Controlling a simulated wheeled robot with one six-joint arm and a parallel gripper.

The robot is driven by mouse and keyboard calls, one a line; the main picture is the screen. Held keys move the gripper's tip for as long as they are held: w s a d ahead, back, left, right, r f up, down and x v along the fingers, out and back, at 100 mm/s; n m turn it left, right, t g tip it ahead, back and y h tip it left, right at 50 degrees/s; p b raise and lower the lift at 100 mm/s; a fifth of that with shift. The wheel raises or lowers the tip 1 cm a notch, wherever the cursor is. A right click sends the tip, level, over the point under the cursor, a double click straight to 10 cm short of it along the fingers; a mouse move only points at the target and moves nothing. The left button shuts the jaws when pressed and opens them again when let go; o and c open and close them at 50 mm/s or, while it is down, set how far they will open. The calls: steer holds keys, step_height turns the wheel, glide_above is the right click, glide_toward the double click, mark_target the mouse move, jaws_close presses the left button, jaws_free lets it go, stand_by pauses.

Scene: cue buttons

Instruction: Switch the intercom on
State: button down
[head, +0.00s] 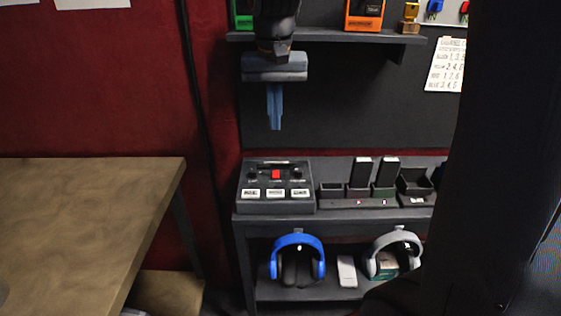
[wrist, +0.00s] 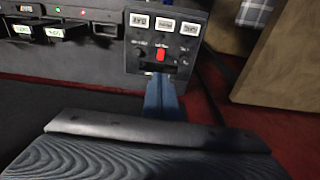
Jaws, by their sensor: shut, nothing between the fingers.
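A dark grey control box (head: 276,207) sits on the left end of the dark bench. It has a red switch (head: 276,174) in the middle, small dark controls on either side, and three white labels (head: 275,193) along its front. I cannot read the labels clearly. The box also shows in the wrist view (wrist: 135,62), with its red switch (wrist: 160,55) just beyond my fingertips. My gripper (head: 275,126) points down in the head view, shut and empty, above the box. A clear gap to the box shows there; the exact depth is hard to tell.
A charger rack (head: 345,203) with several slots stands right of the box. Blue headphones (head: 298,240) and grey headphones (head: 395,240) are on the lower shelf. A shelf (head: 330,38) is behind my wrist. A wooden table (head: 80,220) is at left.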

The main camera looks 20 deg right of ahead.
mark_target(275, 171)
steer(key=f+p, duration=0.1)
steer(key=f, duration=0.3)
steer(key=w+f+p, duration=0.1)
steer(key=f, duration=0.4)
steer(key=f+p, duration=0.1)
steer(key=f, duration=0.4)
steer(key=shift+w+d, duration=0.25)
steer(key=shift+w, duration=0.05)
steer(key=shift+a, duration=0.1)
